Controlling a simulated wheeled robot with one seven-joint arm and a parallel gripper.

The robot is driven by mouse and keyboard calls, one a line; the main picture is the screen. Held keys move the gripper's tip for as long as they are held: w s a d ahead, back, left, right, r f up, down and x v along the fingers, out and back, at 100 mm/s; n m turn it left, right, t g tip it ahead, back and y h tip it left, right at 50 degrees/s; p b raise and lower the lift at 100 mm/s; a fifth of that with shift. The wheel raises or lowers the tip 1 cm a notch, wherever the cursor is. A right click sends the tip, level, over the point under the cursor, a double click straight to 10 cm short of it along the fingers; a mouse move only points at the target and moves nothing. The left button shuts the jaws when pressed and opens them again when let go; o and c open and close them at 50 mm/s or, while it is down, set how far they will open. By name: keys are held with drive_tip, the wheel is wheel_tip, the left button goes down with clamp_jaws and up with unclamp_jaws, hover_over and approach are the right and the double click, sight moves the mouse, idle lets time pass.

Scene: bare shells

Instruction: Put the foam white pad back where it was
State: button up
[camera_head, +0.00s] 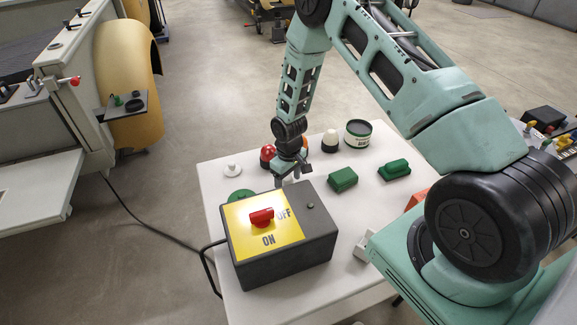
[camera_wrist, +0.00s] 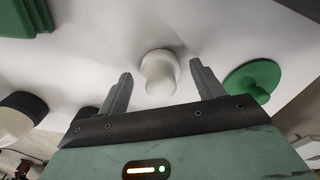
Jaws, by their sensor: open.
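My gripper (camera_head: 290,172) is open and low over the white table, behind the switch box. In the wrist view a small white piece, a rounded head with a narrower stub, stands between my fingertips (camera_wrist: 160,75); the fingers are apart from it. I take it for the foam white pad, but cannot be sure. In the head view a white disc with a knob (camera_head: 232,170) sits on the table left of my gripper; I cannot tell if it is the same piece. A green disc with a stem (camera_wrist: 252,80) lies right of my fingers in the wrist view.
The dark box with a red switch (camera_head: 262,217) stands in front of my gripper. Green blocks (camera_head: 343,180) (camera_head: 394,169), a red dome (camera_head: 267,155), a white-topped black piece (camera_head: 330,141) and a tin (camera_head: 358,132) surround it. The table's left edge is near the disc.

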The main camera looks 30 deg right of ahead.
sight(288, 178)
wheel_tip(288, 178, up, 10)
drive_tip(key=b, duration=0.3)
drive_tip(key=shift+d, duration=0.1)
drive_tip(key=s+a+r+n, duration=0.2)
drive_tip(key=s+a+r, duration=1)
drive_tip(key=a+r, duration=0.3)
drive_tip(key=s+a+r+n, duration=0.1)
drive_tip(key=s+a+r, duration=0.1)
drive_tip(key=s, duration=0.6)
drive_tip(key=s+a+r+n, duration=0.1)
drive_tip(key=s+a+r, duration=0.1)
drive_tip(key=s, duration=0.7)
drive_tip(key=shift+s+a+r+n, duration=0.25)
drive_tip(key=shift+a+n, duration=0.05)
drive_tip(key=shift+a, duration=0.45)
drive_tip(key=shift+a, duration=0.1)
